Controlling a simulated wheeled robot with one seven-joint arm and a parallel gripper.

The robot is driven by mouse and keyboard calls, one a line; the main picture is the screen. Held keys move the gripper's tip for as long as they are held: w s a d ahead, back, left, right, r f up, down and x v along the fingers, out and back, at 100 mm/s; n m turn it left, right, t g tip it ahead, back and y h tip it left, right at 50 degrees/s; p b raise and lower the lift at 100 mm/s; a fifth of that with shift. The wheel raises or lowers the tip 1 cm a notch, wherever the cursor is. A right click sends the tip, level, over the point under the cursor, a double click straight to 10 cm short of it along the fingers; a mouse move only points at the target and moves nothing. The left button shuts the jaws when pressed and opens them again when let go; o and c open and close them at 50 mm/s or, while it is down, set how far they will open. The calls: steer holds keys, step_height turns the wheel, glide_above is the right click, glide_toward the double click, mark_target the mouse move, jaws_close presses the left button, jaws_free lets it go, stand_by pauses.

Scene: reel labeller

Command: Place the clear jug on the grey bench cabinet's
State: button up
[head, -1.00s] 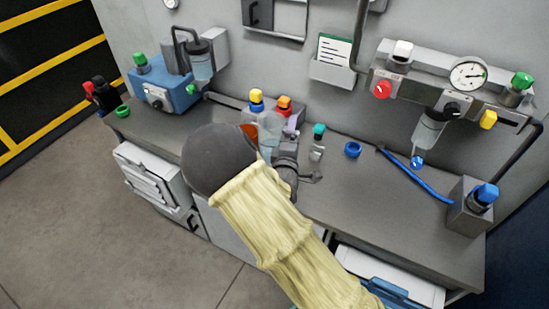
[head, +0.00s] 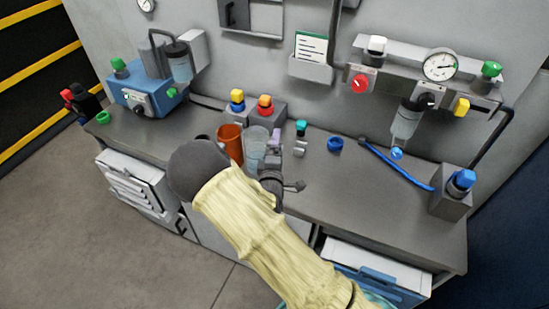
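The clear jug (head: 255,146) is see-through and looks upright at the middle of the grey bench cabinet (head: 365,205), above or on its top. I cannot tell whether its base touches, as my arm hides its lower part. My gripper (head: 270,160) is at the jug's right side and appears shut on it. The fingertips are small and partly hidden. My dark wrist and cream-sleeved arm cover the cabinet's front edge below.
An orange cup (head: 230,140) stands close left of the jug. A button box with yellow and red caps (head: 264,106) is behind it. A small teal-capped part (head: 301,134) and blue ring (head: 335,144) lie to the right. The top's right-front area is clear.

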steer(key=f, duration=0.3)
steer(key=shift+w+a+f, duration=0.2)
steer(key=shift+a+f, duration=0.05)
steer(key=shift+s+a+f, duration=0.1)
steer(key=shift+s+f, duration=0.05)
steer(key=shift+f, duration=0.15)
steer(key=shift+d+f, duration=0.15)
steer(key=shift+d, duration=0.35)
steer(key=o, duration=0.9)
steer(key=shift+a, duration=0.1)
steer(key=shift+c, duration=0.2)
steer(key=shift+s+a, duration=0.1)
